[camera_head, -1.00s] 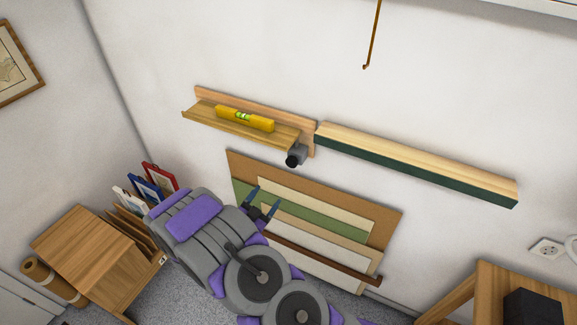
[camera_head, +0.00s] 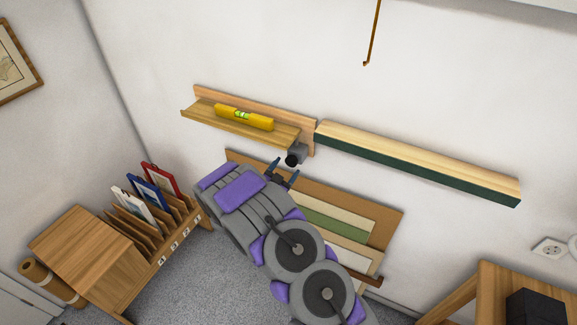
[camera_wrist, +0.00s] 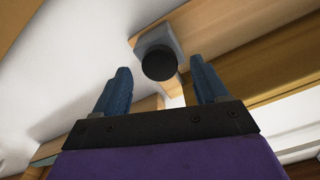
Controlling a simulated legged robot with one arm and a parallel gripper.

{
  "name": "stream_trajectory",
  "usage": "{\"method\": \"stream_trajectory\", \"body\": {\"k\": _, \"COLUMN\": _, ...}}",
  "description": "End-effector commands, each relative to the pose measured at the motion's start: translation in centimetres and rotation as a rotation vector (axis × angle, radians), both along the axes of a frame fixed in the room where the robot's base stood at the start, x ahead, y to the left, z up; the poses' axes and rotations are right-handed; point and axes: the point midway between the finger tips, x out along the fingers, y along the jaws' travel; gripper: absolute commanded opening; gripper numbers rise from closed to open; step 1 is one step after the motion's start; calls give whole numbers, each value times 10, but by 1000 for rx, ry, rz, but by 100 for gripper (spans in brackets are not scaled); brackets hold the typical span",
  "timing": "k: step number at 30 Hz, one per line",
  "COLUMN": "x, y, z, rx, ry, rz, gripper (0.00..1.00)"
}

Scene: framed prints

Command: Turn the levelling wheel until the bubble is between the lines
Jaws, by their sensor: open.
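A yellow spirit level (camera_head: 244,117) with a green vial lies on the wooden ledge (camera_head: 215,115) on the wall. The bubble is too small to place against the lines. The levelling wheel (camera_head: 292,160), a black knob on a grey block, sits under the ledge's right end. It also shows in the wrist view (camera_wrist: 159,63), ahead of my gripper and between the line of its fingers. My gripper (camera_head: 286,172) is open, just below the wheel and apart from it. Its two blue fingers show in the wrist view (camera_wrist: 162,88) with nothing between them.
A longer wooden shelf with a green front (camera_head: 420,167) is on the wall to the right. A board with mats (camera_head: 385,222) leans below. A rack of framed prints (camera_head: 150,200) stands at left, a wooden table (camera_head: 490,285) at lower right.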

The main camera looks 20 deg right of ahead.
Motion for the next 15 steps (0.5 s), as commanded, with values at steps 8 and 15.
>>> {"method": "stream_trajectory", "body": {"k": 8, "x": 15, "y": -21, "z": -1, "rx": 1, "ry": 2, "rz": -2, "gripper": 73}}
{"method": "stream_trajectory", "body": {"k": 15, "x": 18, "y": -24, "z": 0, "rx": 1, "ry": 2, "rz": 0, "gripper": 73}}
